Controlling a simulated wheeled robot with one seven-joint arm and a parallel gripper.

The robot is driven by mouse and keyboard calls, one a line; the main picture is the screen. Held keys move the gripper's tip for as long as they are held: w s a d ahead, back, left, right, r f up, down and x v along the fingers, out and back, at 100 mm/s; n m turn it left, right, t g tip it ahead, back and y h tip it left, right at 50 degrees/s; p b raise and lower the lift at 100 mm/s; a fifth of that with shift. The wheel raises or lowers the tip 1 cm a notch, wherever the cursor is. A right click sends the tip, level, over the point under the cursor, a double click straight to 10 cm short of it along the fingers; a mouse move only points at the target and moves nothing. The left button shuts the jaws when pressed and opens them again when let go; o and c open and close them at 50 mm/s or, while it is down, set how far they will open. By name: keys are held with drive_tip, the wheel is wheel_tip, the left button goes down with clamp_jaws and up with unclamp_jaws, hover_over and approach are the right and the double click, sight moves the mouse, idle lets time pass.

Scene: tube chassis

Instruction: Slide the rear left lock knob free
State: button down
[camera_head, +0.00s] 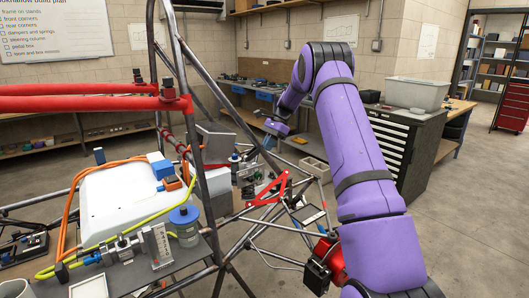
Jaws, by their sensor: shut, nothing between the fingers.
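My purple arm rises at the right, bends over, and reaches down beyond the tube frame. My gripper (267,143) is small and far off at its end, above the frame's far right part. It is shut and holds nothing that I can see. The tube chassis (182,75) fills the left and middle. I cannot single out the rear left lock knob at this size. A white box (115,202) with blue connectors (163,170) and orange and yellow cables sits in the chassis, well left of my gripper. Whether my fingertips touch anything is too small to tell.
Red tubes (85,97) cross at the left. A red triangular arm (270,189) and other parts crowd the frame below my gripper. A dark drawer cabinet (405,140) with a grey bin (417,93) stands behind at the right. The floor at the right is clear.

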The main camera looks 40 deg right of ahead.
sight(251, 178)
drive_tip(key=x, duration=1.2)
drive_tip(key=shift+a, duration=1)
drive_tip(key=shift+d+r, duration=0.15)
drive_tip(key=shift+r, duration=0.15)
drive_tip(key=v, duration=1.3)
drive_tip(key=shift+d+r, duration=0.15)
drive_tip(key=shift+r, duration=0.05)
